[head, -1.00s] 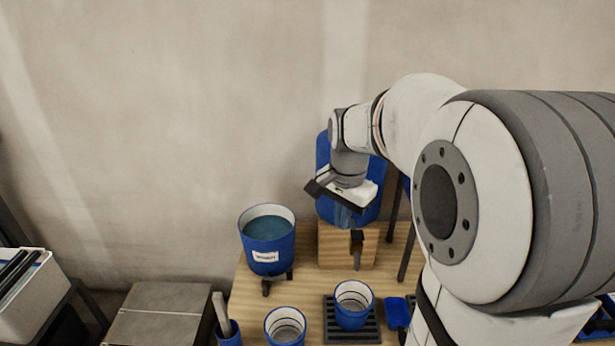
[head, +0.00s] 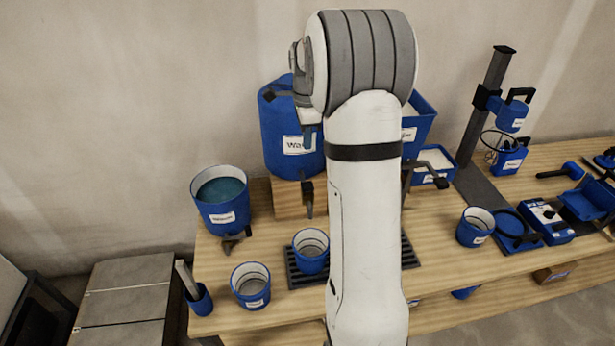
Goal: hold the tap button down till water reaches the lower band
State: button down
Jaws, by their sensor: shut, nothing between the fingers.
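The blue water tank (head: 275,130) with a white label stands on a wooden block at the back of the bench. Its dark tap (head: 308,198) sticks out in front of the block; I cannot make out the button. A blue cup (head: 310,262) with a pale inside and dark bands stands below the tap on a dark slatted grate (head: 300,281). I cannot tell any water level in it. My gripper (head: 308,140) is shut and empty, in front of the tank label and above the tap, apparently not touching it. My arm hides part of the gripper.
A blue bucket of liquid (head: 222,214) stands left of the tap. Another blue cup (head: 250,291) and a holder with a stick (head: 200,299) are at the front left. A dark stand (head: 490,110), tools and containers fill the right side.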

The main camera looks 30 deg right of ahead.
aim_at(307, 185)
notch_tip(307, 185, down, 13)
jog(key=shift+f+p, duration=0.1)
jog(key=shift+p, duration=1)
